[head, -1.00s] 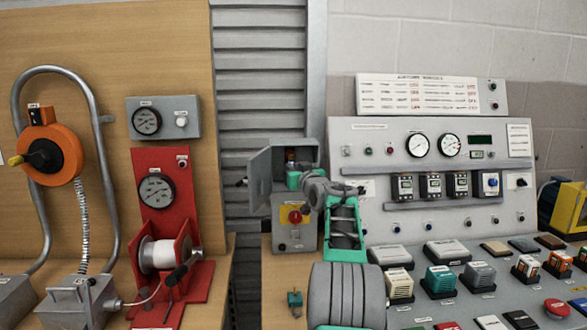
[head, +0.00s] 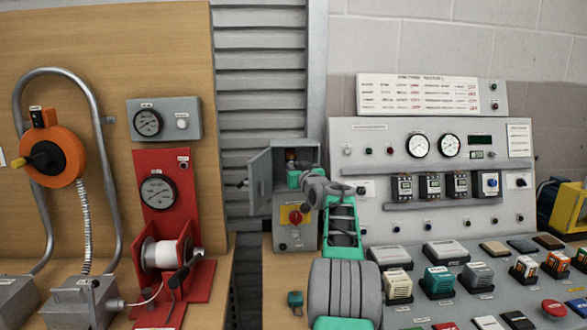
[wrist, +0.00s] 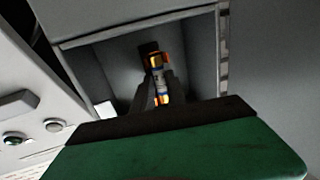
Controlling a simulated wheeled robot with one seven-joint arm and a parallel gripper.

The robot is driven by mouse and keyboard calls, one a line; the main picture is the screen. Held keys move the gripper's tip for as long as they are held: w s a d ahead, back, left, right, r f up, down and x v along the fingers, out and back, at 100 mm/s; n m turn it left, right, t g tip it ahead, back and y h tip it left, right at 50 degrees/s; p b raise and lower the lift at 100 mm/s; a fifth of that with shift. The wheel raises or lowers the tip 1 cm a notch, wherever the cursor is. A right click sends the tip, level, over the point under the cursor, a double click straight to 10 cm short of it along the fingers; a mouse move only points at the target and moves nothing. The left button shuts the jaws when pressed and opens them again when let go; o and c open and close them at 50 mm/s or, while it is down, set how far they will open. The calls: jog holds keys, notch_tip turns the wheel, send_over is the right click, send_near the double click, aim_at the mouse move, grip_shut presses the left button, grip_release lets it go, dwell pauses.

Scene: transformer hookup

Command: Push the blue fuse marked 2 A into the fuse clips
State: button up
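The grey fuse box (head: 283,158) stands on the bench in the head view with its door (head: 260,180) swung open to the left. My gripper (head: 292,172) reaches into it from the front right. In the wrist view, the blue fuse (wrist: 158,79) with copper-coloured end caps sits between my gripper's two dark fingers (wrist: 157,91), which look closed on it. It lies near the back wall of the box. A dark clip (wrist: 148,47) shows beside its far end. The other clip is not clear, and I cannot tell whether the fuse touches the clips. The 2 A marking is not readable.
The box walls (wrist: 208,50) stand close around my gripper. A red knob (head: 295,217) is on the box front below. A sloping control panel (head: 430,170) stands to the right, and a red winch stand (head: 160,215) to the left. A small teal part (head: 295,299) sits on the bench.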

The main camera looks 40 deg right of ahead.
jog(key=o, duration=0.5)
jog(key=shift+c, duration=0.2)
jog(key=shift+s+a+f+b, duration=0.25)
jog(key=shift+s+b, duration=0.1)
jog(key=shift+b, duration=0.5)
jog(key=s+b, duration=0.1)
jog(key=s+a+b, duration=0.1)
jog(key=b, duration=0.1)
jog(key=s+a+b, duration=0.1)
jog(key=shift+s+a+r+b, duration=0.15)
jog(key=shift+s+r+b, duration=0.1)
jog(key=shift+b, duration=0.05)
jog(key=shift+s, duration=0.1)
jog(key=b+v, duration=0.1)
jog(key=v, duration=0.6)
jog(key=shift+s+a, duration=0.15)
jog(key=shift+s, duration=0.15)
